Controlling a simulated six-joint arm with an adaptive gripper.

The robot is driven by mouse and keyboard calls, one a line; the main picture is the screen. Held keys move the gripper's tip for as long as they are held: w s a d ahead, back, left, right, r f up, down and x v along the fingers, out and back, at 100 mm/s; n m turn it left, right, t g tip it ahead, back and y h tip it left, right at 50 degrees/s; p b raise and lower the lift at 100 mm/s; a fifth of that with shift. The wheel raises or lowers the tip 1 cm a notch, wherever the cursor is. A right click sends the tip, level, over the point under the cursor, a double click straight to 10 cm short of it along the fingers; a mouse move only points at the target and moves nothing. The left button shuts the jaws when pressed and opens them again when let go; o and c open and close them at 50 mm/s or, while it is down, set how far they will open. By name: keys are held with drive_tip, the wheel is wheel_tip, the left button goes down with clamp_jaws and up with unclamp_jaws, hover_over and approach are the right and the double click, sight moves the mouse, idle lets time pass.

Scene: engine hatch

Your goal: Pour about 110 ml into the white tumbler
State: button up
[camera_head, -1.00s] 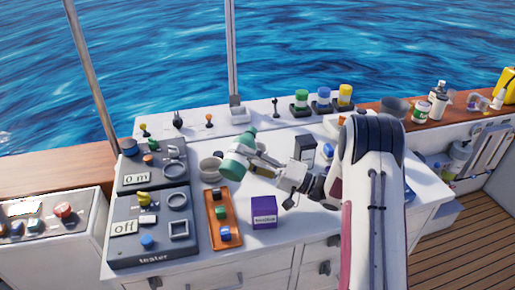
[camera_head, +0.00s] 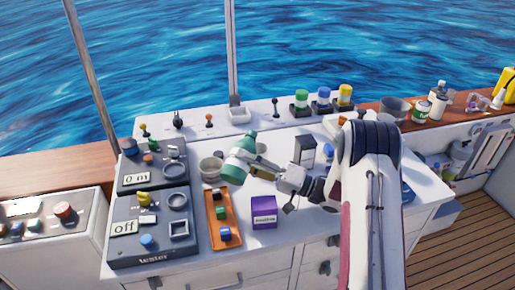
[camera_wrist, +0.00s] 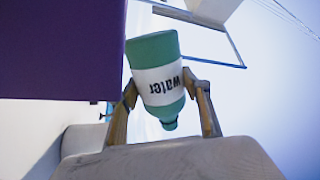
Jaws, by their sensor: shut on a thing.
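My gripper (camera_head: 255,163) is shut on a green water bottle (camera_head: 237,166) with a white label, held above the white table. The bottle leans, with its narrow neck up and to the right in the head view. In the wrist view the bottle (camera_wrist: 152,50) sits between the two fingers (camera_wrist: 165,100), and its label reads "water" upside down. No stream of liquid shows.
A purple box (camera_head: 264,212) and an orange tray (camera_head: 212,226) with small blocks stand in front. A dark tester panel (camera_head: 125,232) is at left. A grey box (camera_head: 304,149) stands right of the gripper. Several coloured jars (camera_head: 323,98) line the back.

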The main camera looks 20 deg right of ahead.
drive_tip(key=shift+f, duration=0.15)
drive_tip(key=shift+w+d+f+n, duration=0.15)
drive_tip(key=shift+f+n, duration=0.35)
drive_tip(key=shift+f, duration=0.45)
drive_tip(key=shift+w+d+r+n+g, duration=0.2)
drive_tip(key=shift+r+n+g, duration=0.3)
drive_tip(key=shift+n, duration=0.4)
drive_tip(key=shift+w+d+f+n+g, duration=0.15)
drive_tip(key=shift+w+f+n, duration=0.1)
drive_tip(key=shift+n, duration=0.25)
drive_tip(key=shift+w+d+f+n+g, duration=0.15)
drive_tip(key=shift+f+n, duration=0.1)
drive_tip(key=shift+n, duration=0.25)
drive_tip(key=shift+r+n, duration=0.1)
drive_tip(key=shift+n, duration=0.2)
drive_tip(key=shift+w+d+r+n+g, duration=0.1)
drive_tip(key=shift+w+r+n+g, duration=0.1)
drive_tip(key=shift+r+n, duration=0.45)
drive_tip(key=shift+w+d+r+n+g, duration=0.1)
drive_tip(key=shift+r+n+g, duration=0.15)
drive_tip(key=shift+r, duration=0.65)
drive_tip(key=shift+s+a+f+n, duration=0.15)
drive_tip(key=shift+f+n, duration=0.55)
drive_tip(key=shift+n, duration=0.2)
drive_tip(key=shift+s+n+g, duration=0.1)
drive_tip(key=shift+n+g, duration=0.55)
drive_tip(key=shift+n, duration=1.15)
drive_tip(key=shift+f+n+h, duration=0.2)
drive_tip(key=shift+n+h, duration=0.3)
drive_tip(key=shift+n, duration=0.5)
